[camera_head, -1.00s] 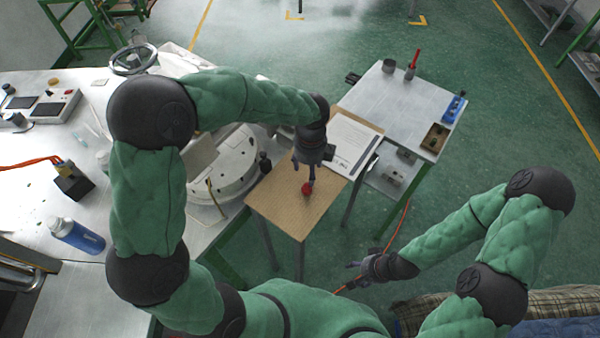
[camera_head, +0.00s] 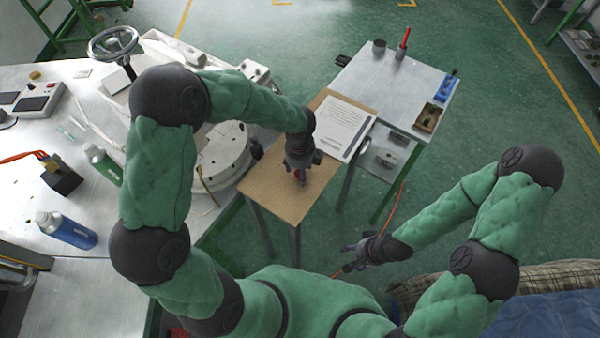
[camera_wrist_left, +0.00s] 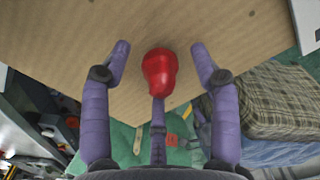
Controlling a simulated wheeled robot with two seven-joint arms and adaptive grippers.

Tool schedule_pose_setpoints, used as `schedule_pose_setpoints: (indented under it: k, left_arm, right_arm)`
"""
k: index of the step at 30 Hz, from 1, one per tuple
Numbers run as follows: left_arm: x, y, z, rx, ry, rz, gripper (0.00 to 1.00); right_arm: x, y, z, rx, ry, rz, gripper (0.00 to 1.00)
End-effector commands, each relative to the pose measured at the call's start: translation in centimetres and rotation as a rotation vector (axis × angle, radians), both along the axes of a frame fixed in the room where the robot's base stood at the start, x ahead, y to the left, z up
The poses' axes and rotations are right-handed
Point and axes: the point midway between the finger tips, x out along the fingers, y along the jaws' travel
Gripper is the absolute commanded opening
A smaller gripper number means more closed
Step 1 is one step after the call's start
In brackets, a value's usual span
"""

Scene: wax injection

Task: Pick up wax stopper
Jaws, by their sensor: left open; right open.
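The red wax stopper (camera_wrist_left: 159,72) is on the brown board-topped table (camera_wrist_left: 180,22). In the left wrist view it is between the open purple fingers of my left gripper (camera_wrist_left: 160,68), with a gap on each side. In the head view my left gripper (camera_head: 300,178) points down over the table and hides most of the stopper (camera_head: 301,173). My right gripper (camera_head: 352,260) is open and empty, low to the right of the table, over the floor.
A printed sheet (camera_head: 337,127) lies at the table's far end. A grey metal table (camera_head: 385,88) with a blue holder (camera_head: 446,88) stands behind to the right. A round white machine (camera_head: 222,153) borders the table on the left. A blue bottle (camera_head: 66,229) is on the left bench.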

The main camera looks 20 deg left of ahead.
Motion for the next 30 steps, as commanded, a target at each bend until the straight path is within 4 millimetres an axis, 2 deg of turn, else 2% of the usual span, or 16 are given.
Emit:
schedule_pose_setpoints:
  k: [2,8,14,17,18,26,30]
  left_arm:
    - [-0.02,0.0,-0.66,-0.001,0.001,0.0,0.62]
    - [0.02,0.0,-0.64,-0.001,-0.001,0.0,0.62]
    - [0.01,0.0,-0.63,-0.001,-0.001,0.0,0.08]
    - [0.01,-0.01,-0.63,-0.001,-0.001,0.0,0.08]
    - [0.02,0.0,-0.63,-0.001,-0.001,0.0,0.03]
    - [0.03,-0.01,-0.5,-0.001,-0.001,0.0,0.03]
    - [0.08,-0.01,0.23,0.0,-0.002,0.0,0.03]
  right_arm:
    - [0.0,0.0,-0.17,0.0,0.0,0.0,0.58]
    - [0.0,0.0,-0.11,0.0,0.0,0.0,0.58]
    - [0.0,0.0,-0.11,0.0,0.0,0.0,0.58]
    - [0.0,0.0,-0.12,0.0,0.0,0.0,0.58]
    - [0.0,0.0,-0.11,0.0,0.0,0.0,0.58]
    - [0.0,0.0,-0.09,0.0,0.0,0.0,0.58]
    - [-0.01,0.01,0.11,0.0,0.0,0.0,0.58]
